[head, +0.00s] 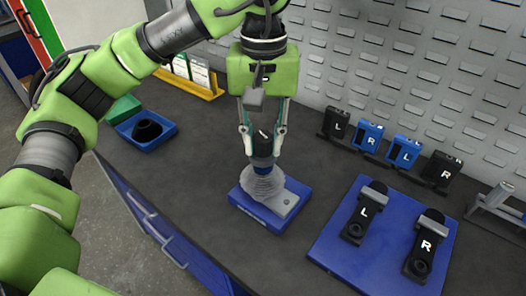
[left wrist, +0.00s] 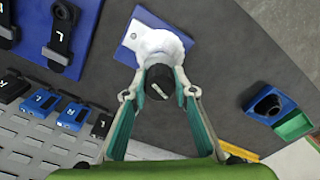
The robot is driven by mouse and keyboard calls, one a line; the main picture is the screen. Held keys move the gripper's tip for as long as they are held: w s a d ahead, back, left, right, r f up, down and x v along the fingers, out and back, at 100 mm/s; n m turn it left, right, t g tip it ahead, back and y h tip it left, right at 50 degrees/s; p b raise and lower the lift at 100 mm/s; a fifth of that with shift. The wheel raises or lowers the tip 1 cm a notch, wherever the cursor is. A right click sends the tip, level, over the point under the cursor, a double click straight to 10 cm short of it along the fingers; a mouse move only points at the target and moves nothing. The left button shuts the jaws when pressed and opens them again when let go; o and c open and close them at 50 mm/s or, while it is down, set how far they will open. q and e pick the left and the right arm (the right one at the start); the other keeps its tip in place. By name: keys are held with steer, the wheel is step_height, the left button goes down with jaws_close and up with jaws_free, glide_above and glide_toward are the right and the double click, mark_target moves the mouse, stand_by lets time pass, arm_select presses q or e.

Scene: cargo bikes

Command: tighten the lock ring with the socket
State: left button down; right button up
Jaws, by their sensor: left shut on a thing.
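My left gripper (head: 262,138) points down over the bench with its fingers closed around the socket (head: 262,150), a dark cylinder with a blue band. In the left wrist view the gripper (left wrist: 160,92) shows the socket's black end (left wrist: 160,76) between the fingertips. The socket stands upright over a grey ribbed cassette (head: 262,183), which looks whitish in the left wrist view (left wrist: 158,46). The cassette sits on a blue block (head: 256,208) with a grey plate. The socket's lower end appears to meet the cassette's top. The lock ring is hidden there. My right gripper is not visible.
A blue mat (head: 335,257) at right holds L and R crank-like parts. Several L and R marked black and blue boxes (head: 370,136) line the perforated wall. A blue bin (head: 165,130) with a black ring stands left. Bare bench lies between bin and block.

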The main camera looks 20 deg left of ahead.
arm_select(q)
steer(key=shift+f+b, duration=0.75)
steer(key=shift+f, duration=0.15)
stand_by(0.9)
steer(key=c, duration=2.4)
jaws_free()
jaws_close()
steer(key=m, duration=0.3)
steer(key=shift+m, duration=0.4)
steer(key=shift+f+m, duration=0.1)
steer(key=shift+m, duration=1.2)
